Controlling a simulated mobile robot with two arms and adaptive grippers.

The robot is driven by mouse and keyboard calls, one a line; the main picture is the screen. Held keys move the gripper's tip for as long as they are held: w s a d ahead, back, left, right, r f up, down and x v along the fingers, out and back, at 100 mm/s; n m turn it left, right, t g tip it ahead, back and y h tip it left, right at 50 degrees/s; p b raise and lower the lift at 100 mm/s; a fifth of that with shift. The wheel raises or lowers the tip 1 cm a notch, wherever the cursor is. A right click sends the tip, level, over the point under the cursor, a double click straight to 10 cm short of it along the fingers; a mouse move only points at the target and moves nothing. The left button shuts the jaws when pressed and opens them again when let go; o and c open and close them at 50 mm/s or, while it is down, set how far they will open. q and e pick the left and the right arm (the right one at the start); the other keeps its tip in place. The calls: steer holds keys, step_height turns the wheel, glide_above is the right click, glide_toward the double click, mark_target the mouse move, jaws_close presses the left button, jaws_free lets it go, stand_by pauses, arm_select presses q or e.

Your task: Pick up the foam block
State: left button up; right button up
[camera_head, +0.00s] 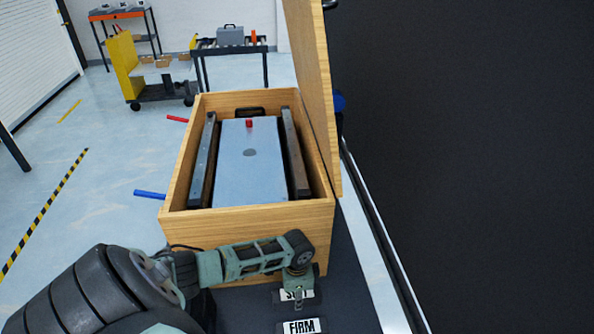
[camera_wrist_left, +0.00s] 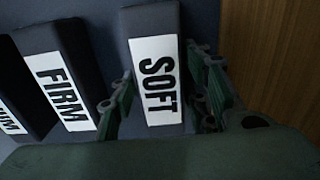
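A dark foam block with a white label reading SOFT (camera_wrist_left: 157,80) lies on the dark surface; it also shows in the head view (camera_head: 283,297), partly covered by my gripper. My left gripper (camera_head: 298,286) points down over it. In the left wrist view its green fingers (camera_wrist_left: 163,98) stand on either side of the SOFT block, with narrow gaps visible. A block labelled FIRM (camera_wrist_left: 62,85) lies to its left and also shows in the head view (camera_head: 300,327). A third block, its label cut off, ends in "UM" (camera_wrist_left: 8,118). My right gripper is not in view.
A wooden crate (camera_head: 250,222) with a raised lid (camera_head: 312,80) stands just behind the blocks. It holds a grey panel (camera_head: 250,175) between two dark bars. A wooden wall (camera_wrist_left: 265,60) rises close to the right in the left wrist view. Carts stand far back.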

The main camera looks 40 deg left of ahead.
arm_select(q)
steer(key=c, duration=0.7)
steer(key=shift+r, duration=0.1)
